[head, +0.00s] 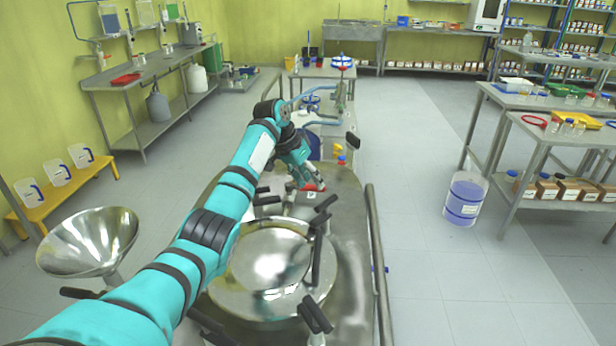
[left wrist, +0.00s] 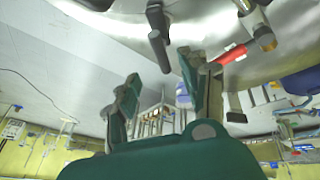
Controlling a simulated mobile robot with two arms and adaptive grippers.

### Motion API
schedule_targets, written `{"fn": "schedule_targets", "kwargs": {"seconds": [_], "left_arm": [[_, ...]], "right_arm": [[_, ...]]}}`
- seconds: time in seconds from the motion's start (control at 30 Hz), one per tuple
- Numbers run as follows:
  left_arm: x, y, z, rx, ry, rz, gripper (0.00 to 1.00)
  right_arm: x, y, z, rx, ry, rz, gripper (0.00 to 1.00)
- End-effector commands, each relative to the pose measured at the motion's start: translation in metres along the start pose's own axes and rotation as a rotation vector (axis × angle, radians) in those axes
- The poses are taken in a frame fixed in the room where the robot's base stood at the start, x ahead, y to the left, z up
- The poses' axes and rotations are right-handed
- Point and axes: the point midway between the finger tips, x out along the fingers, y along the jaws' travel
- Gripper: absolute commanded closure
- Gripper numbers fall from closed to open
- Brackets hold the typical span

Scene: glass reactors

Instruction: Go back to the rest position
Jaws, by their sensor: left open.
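My left arm comes in from the left and reaches over the steel reactor lid (head: 345,215). My left gripper (head: 312,180) is at the far part of the lid, close to a small red part (head: 311,187). In the left wrist view the two fingers of my left gripper (left wrist: 160,88) stand apart with nothing between them. The red part (left wrist: 232,55) shows there just to the right of the right finger; I cannot tell whether they touch. My right gripper is not in view.
Black clamp handles (head: 316,260) stick up around the round steel hatch (head: 270,262). A steel funnel (head: 88,240) stands left of the arm. A metal rail (head: 378,260) runs along the right side.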

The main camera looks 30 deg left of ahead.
Motion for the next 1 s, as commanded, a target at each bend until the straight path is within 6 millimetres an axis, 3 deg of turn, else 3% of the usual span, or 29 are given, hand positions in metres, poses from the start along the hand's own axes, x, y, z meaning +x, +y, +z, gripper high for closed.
{"fn": "schedule_targets", "kwargs": {"seconds": [0.2,0.7,1.0], "left_arm": [[-0.014,0.0,0.0,-0.001,0.0,0.0,0.55],[-0.015,0.0,-0.001,0.0,0.0,0.0,0.55],[-0.057,0.01,-0.018,0.0,0.0,0.0,0.55]], "right_arm": [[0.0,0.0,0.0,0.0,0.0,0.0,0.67],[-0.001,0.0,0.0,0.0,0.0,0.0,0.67],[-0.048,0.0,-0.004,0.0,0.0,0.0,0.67]]}}
